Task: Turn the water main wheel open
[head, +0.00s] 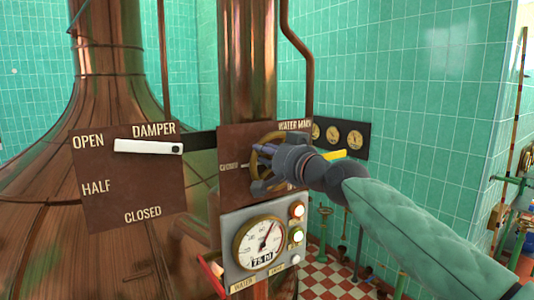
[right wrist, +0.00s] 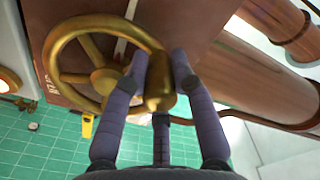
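The water main wheel (head: 254,160) is a brass spoked handwheel on a brown plate (head: 236,140) lettered "WATER MAIN". A "CLOSED" label (head: 229,167) with a short white mark stands left of the wheel. The wheel fills the upper left of the right wrist view (right wrist: 57,52), with a brass knob (right wrist: 160,88) at its rim. My right gripper (head: 264,163) covers much of the wheel in the head view. In the right wrist view its fingers (right wrist: 160,66) close in on both sides of the knob. The left gripper is out of view.
A damper plate (head: 110,190) with a white handle (head: 148,147) is to the left. Below the wheel is a gauge panel (head: 262,240) with lamps. A copper pipe (head: 248,60) rises behind. Small dials (head: 335,135) and a yellow piece (head: 334,155) are to the right.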

